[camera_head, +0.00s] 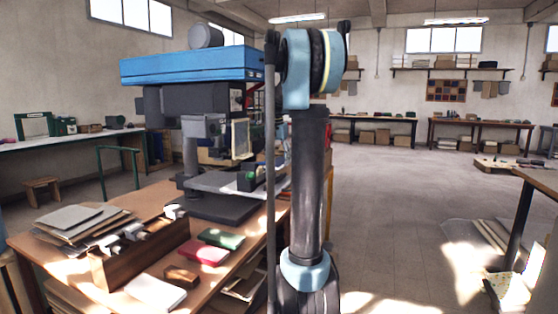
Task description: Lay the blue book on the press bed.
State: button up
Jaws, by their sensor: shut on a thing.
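I cannot make out a blue book in the camera_head view. A tall machine with a blue top (190,66) stands on the wooden table, left of my arm. It has a grey column and a dark, flat base (215,208). A grey plate (213,181) sits above that base, partly behind my arm. I cannot tell whether this plate is the press bed. My upright arm fills the middle of the view, with a blue joint at its top. My gripper is not discernible; my arm hides part of the scene behind it.
The wooden table (150,204) holds a red book (203,252), a green book (220,239), a pale book (155,292), a brown block (181,277), a wooden box (138,255) and stacked sheets (78,222). The floor (390,205) behind and right is open.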

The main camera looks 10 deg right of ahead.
send_over(262, 177)
jog(key=shift+f, duration=3)
jog(key=o, duration=1.2)
jog(key=shift+a, duration=0.1)
jog(key=shift+r, duration=0.1)
